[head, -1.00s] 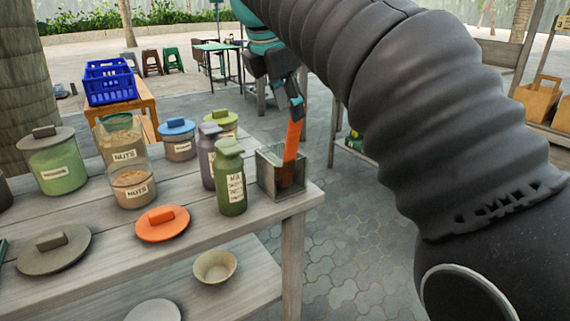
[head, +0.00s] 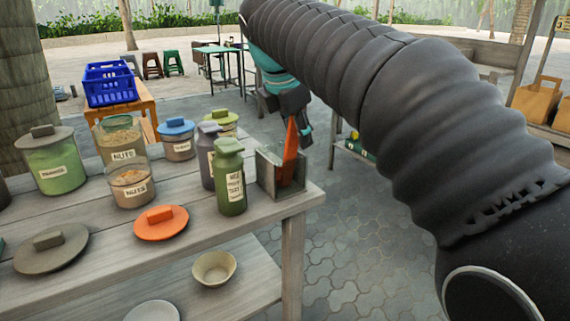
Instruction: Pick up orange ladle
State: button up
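The orange ladle (head: 290,155) stands nearly upright in a square, clear-sided holder (head: 267,176) at the right front corner of the wooden table. Its lower end is inside the holder and seen only in part. My gripper (head: 299,128) is at the top of the ladle's handle, reaching down from above and behind. A dark finger with teal shows just right of the handle. The other finger is not clear, so I cannot tell whether the gripper is closed on the handle.
A green bottle (head: 230,180) and a grey bottle (head: 207,155) stand just left of the holder. Several lidded jars, a nuts jar (head: 131,183) and an orange lid (head: 161,222) are further left. A small bowl (head: 214,268) is on the lower shelf. Paved floor (head: 365,235) is open at right.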

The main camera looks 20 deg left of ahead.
grip_shut()
jog(key=shift+r, duration=0.15)
jog(key=shift+r+p, duration=0.55)
jog(key=shift+r, duration=4.35)
